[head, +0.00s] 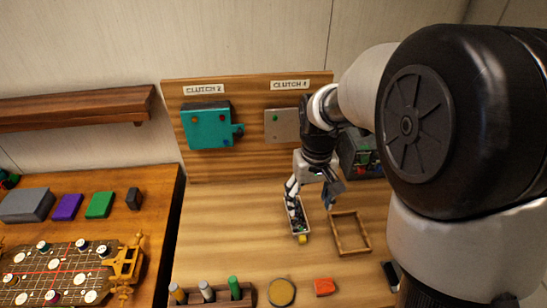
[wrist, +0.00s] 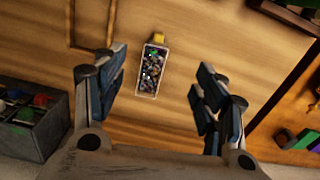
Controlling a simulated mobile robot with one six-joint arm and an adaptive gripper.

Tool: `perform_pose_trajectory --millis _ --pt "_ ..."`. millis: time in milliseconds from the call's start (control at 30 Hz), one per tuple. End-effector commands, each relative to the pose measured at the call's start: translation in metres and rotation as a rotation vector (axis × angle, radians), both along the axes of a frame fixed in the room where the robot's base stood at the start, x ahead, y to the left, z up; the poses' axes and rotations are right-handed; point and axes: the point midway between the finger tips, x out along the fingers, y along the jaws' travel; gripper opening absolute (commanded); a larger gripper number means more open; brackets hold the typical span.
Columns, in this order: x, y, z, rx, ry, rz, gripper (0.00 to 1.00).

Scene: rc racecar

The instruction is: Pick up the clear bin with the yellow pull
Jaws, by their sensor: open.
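The clear bin (head: 297,217) is a narrow see-through box filled with small dark parts, with a yellow pull (head: 302,239) at its near end. It lies on the wooden table. In the wrist view the bin (wrist: 152,70) sits between and beyond my fingers, with the yellow pull (wrist: 159,39) at its far end. My gripper (head: 311,195) is open above the table at the bin's far end, and one finger overlaps the bin in the head view. In the wrist view my gripper (wrist: 160,95) has its fingers wide apart with nothing between the pads.
An empty wooden frame (head: 334,236) lies right of the bin. A dark box (wrist: 30,118) with coloured parts stands near my gripper. An upright board (head: 255,155) with a teal clutch box (head: 208,125) stands behind.

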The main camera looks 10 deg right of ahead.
Motion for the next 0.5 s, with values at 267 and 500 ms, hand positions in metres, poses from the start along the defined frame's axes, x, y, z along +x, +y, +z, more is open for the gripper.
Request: perform_pose_trajectory --millis 267,500 --pt "0.001 0.000 -0.046 -0.001 0.011 0.001 0.68" --pt "0.001 0.000 -0.098 0.000 0.009 0.001 0.68"
